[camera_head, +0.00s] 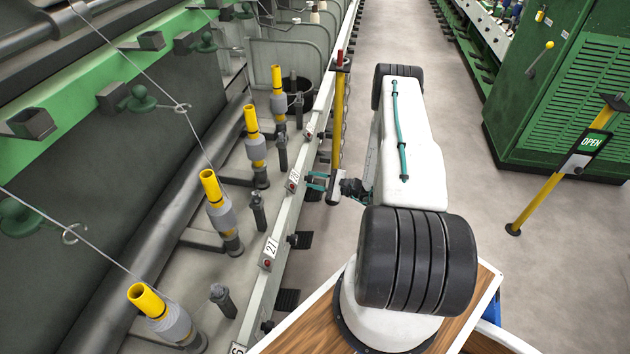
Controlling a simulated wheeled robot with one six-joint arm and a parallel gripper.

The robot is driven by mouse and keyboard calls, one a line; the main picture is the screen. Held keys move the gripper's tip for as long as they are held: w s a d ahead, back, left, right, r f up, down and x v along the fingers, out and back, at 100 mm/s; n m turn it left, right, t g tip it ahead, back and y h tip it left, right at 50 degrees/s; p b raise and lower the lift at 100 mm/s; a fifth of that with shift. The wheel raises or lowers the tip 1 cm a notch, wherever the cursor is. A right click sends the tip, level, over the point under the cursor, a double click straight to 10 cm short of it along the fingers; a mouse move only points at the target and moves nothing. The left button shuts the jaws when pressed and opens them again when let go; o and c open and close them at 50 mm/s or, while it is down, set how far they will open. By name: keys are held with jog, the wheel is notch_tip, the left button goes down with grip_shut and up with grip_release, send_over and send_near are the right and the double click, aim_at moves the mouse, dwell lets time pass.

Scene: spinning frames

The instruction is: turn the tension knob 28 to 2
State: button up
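The number plate 28 (293,178), with a small red spot, sits on the pale machine rail (318,120). My gripper (312,181) is at the rail's aisle side, just right of this plate. Its two thin teal fingers point left at the rail and look slightly apart. The tension knob for 28 cannot be made out; the fingers may cover it. Whether anything is between the fingers is too small to tell. A black knob (293,240) shows on the rail nearer me, beside plate 27 (269,250).
Several yellow-topped spindles (216,205) stand left of the rail with threads above. A yellow post (339,125) rises just beyond my gripper. The aisle floor (470,150) is clear up to the OPEN post (592,140) and green cabinet (565,95).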

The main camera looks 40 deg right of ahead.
dwell(0.3)
jog(key=m+g, duration=0.1)
jog(key=m, duration=1.1)
jog(key=m+g+y, duration=0.1)
jog(key=m, duration=0.5)
jog(key=shift+w+d+r+g, duration=0.15)
jog(key=shift+d+g, duration=0.05)
jog(key=shift+g, duration=0.1)
dwell(0.4)
jog(key=o, duration=1)
jog(key=shift+c, duration=0.2)
